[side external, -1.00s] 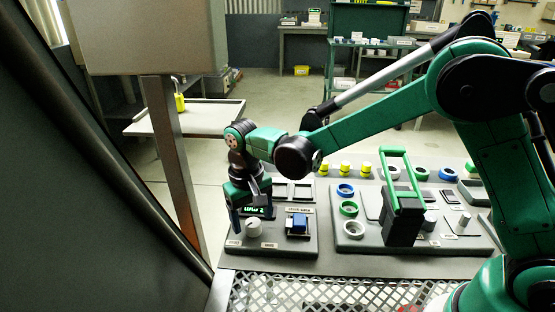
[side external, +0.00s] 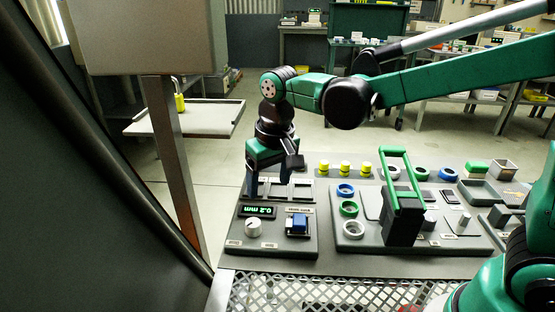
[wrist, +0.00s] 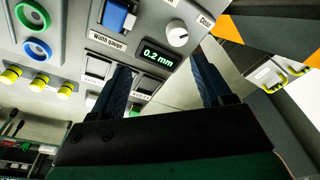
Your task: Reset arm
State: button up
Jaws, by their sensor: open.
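My gripper (side external: 270,188) hangs pointing down over the back of the left grey panel (side external: 285,247). It is open and nothing shows between its fingers. In the wrist view the two dark fingers (wrist: 163,80) stand apart on either side of the display (wrist: 158,57), which reads 0.2 mm. The white knob (side external: 253,228) is in front of the gripper and apart from it; it also shows in the wrist view (wrist: 177,37). The blue block of the width gauge (side external: 298,223) sits right of the knob; the wrist view shows it too (wrist: 118,17).
The right grey panel (side external: 375,243) holds blue, green and white rings and a dark block with a tall green handle (side external: 402,195). Several yellow pieces (side external: 345,169) stand in a row behind. A post (side external: 170,165) rises at the left. The space above the panels is mostly clear.

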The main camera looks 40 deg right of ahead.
jog(key=s+d+r+n+t, duration=0.1)
jog(key=s+d+t, duration=0.4)
jog(key=s, duration=0.4)
jog(key=shift+d+r, duration=0.3)
jog(key=shift+d, duration=0.35)
jog(key=shift+w, duration=0.15)
